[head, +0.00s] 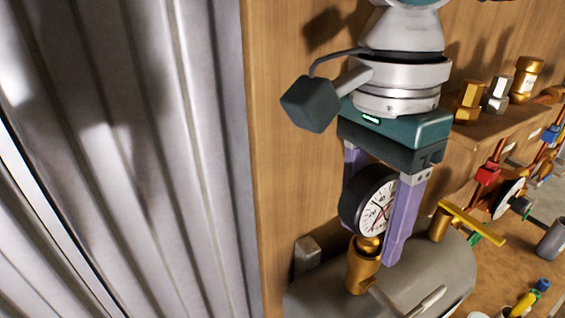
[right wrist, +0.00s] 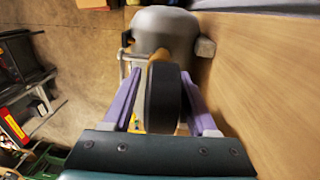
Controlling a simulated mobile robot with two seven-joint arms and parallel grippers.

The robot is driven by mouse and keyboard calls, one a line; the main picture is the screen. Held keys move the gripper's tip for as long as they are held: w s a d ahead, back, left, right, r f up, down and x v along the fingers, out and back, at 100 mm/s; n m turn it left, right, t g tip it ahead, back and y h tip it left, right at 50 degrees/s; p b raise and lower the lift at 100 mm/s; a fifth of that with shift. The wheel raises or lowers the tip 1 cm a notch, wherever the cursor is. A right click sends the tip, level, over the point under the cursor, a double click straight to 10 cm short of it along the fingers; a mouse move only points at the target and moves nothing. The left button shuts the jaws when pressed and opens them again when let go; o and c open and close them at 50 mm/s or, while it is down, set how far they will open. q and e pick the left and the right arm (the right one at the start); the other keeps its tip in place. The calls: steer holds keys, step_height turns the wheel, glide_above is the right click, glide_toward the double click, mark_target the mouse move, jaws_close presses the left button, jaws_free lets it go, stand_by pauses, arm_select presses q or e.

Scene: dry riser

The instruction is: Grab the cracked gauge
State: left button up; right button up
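A round gauge (head: 376,207) with a black rim and white dial stands upright on a brass fitting (head: 362,268) on top of a grey cylinder. Dark and reddish lines cross the dial; I cannot tell a crack from the needle. My right gripper (head: 371,225) points down over the gauge, with one purple finger on each side of it. In the right wrist view the gauge's dark rim (right wrist: 162,98) is between the open fingers (right wrist: 161,80). A gap shows on the left; the right finger is close, and contact is unclear. My left gripper is not in view.
The grey cylinder (head: 448,275) lies beside a wooden wall (head: 290,130). A brass valve with a yellow handle (head: 470,224) stands close to the right. Brass fittings (head: 525,80) stand on a wooden ledge. Another gauge (head: 508,197) sits farther right. Corrugated metal (head: 130,150) fills the left.

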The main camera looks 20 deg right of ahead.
jaws_close()
steer(key=shift+r, duration=0.15)
stand_by(0.5)
